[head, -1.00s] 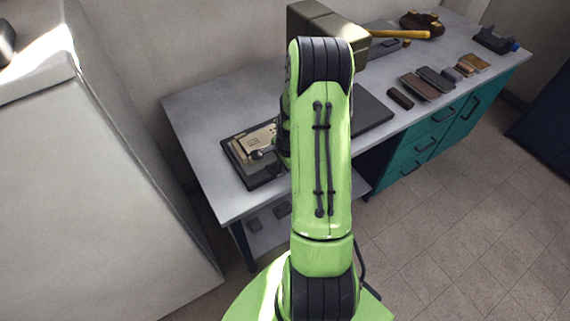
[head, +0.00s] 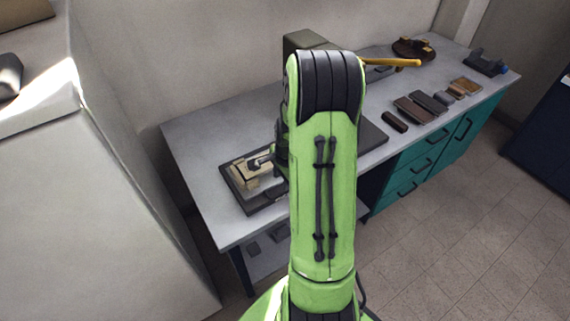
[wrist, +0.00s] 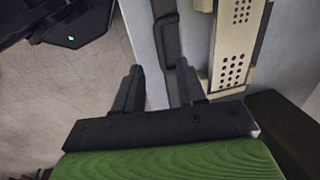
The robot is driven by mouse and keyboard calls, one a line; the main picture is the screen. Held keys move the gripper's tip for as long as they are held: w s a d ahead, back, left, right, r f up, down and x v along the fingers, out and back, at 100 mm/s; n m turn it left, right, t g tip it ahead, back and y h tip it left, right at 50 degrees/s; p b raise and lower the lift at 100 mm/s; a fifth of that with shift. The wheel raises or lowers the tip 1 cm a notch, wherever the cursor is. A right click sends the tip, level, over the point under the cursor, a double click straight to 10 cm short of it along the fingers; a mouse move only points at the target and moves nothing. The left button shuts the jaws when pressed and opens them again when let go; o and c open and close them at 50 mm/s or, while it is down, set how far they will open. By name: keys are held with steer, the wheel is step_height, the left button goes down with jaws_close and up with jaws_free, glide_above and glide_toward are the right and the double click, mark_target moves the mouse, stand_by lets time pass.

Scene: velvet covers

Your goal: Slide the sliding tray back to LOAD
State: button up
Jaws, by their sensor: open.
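The sliding tray appears as a beige, perforated plate (wrist: 234,48) in the wrist view, just right of my gripper. In the head view the beige part (head: 254,174) sits at the left end of a dark base (head: 236,190) on the bench. My gripper (wrist: 158,66) is open and empty, with its two dark fingers apart. A dark bar with a raised end (wrist: 169,38) lies ahead between the fingertips, close to the right finger. I cannot tell whether they touch. My arm hides the middle of the base in the head view. No LOAD mark is readable.
The grey bench (head: 200,135) has clear room left of the base. A grey-green box (head: 305,42) stands behind my arm. A yellow-handled tool (head: 390,62), brown and dark blocks (head: 415,110) and a dark holder (head: 486,63) lie to the right. A pale cabinet (head: 80,210) stands at left.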

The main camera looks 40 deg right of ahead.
step_height(320, 180, up, 7)
steer(key=s, duration=0.1)
steer(key=shift+s+a+r+p, duration=0.15)
steer(key=shift+p, duration=0.3)
steer(key=a+r+n, duration=0.6)
steer(key=a+r, duration=0.1)
steer(key=s+a+r+n+t, duration=0.1)
steer(key=s+a+r+n, duration=0.3)
steer(key=s+a+n, duration=0.2)
steer(key=s+a+r+n+t, duration=0.2)
steer(key=s+a+r+n, duration=0.2)
steer(key=s+a+n, duration=0.3)
steer(key=shift+a+r+n+t, duration=0.25)
steer(key=shift+a+n, duration=0.45)
steer(key=shift+a, duration=0.5)
